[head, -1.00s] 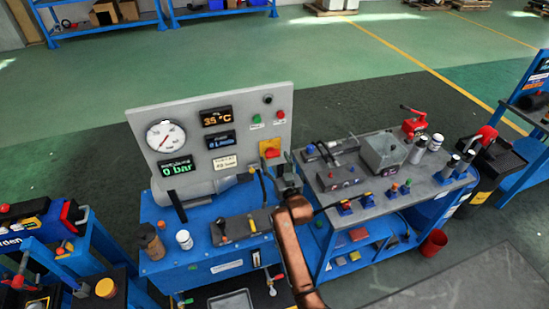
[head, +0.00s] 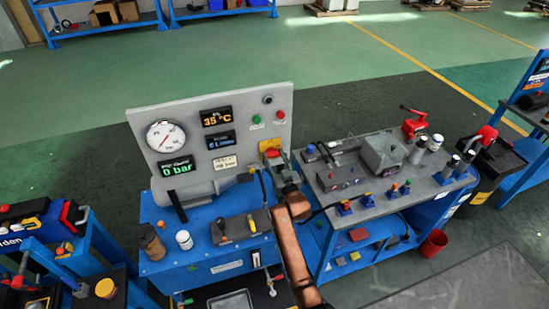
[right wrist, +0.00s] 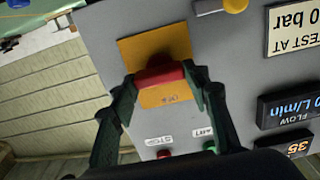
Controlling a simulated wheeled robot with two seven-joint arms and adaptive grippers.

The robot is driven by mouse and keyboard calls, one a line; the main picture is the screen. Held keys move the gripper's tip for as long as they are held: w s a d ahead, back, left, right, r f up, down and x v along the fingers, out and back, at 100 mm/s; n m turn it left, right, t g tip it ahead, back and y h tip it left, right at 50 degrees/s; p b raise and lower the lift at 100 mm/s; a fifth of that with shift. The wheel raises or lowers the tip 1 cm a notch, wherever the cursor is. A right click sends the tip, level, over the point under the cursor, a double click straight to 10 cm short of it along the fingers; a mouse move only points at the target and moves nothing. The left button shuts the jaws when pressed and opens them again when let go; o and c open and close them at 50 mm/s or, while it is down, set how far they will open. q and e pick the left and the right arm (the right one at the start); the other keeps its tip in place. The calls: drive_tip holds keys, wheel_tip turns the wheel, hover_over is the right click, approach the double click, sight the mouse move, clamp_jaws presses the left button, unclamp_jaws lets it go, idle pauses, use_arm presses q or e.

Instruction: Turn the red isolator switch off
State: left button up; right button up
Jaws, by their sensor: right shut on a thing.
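The red isolator switch (right wrist: 158,75) sits on a yellow plate on the grey panel. In the right wrist view its handle lies crosswise between the two fingers of my right gripper (right wrist: 160,82), which is shut on the handle's ends. In the head view the switch (head: 271,153) shows at the panel's lower right, with my right gripper (head: 277,163) in front of it and hiding part of it. The yellow plate (right wrist: 150,48) shows above and below the handle in the wrist view. My left gripper is not in view.
The panel (head: 190,140) carries a round gauge (head: 166,137), lit displays, and green and red buttons. A yellow-handled lever (head: 252,226) stands on the blue bench below. A second bench with a grey box (head: 384,153) and tools is at the right.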

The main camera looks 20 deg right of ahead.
drive_tip(key=shift+c, duration=0.7)
drive_tip(key=shift+n, duration=0.3)
drive_tip(key=n+p, duration=0.1)
drive_tip(key=n, duration=0.1)
drive_tip(key=shift+n, duration=0.4)
drive_tip(key=n, duration=0.3)
drive_tip(key=shift+a+n+p, duration=0.15)
drive_tip(key=shift+n+p, duration=0.15)
drive_tip(key=shift+p, duration=0.1)
drive_tip(key=n, duration=0.5)
drive_tip(key=shift+a+f, duration=0.1)
drive_tip(key=n, duration=0.5)
drive_tip(key=shift+n+b, duration=0.4)
drive_tip(key=shift+a, duration=0.1)
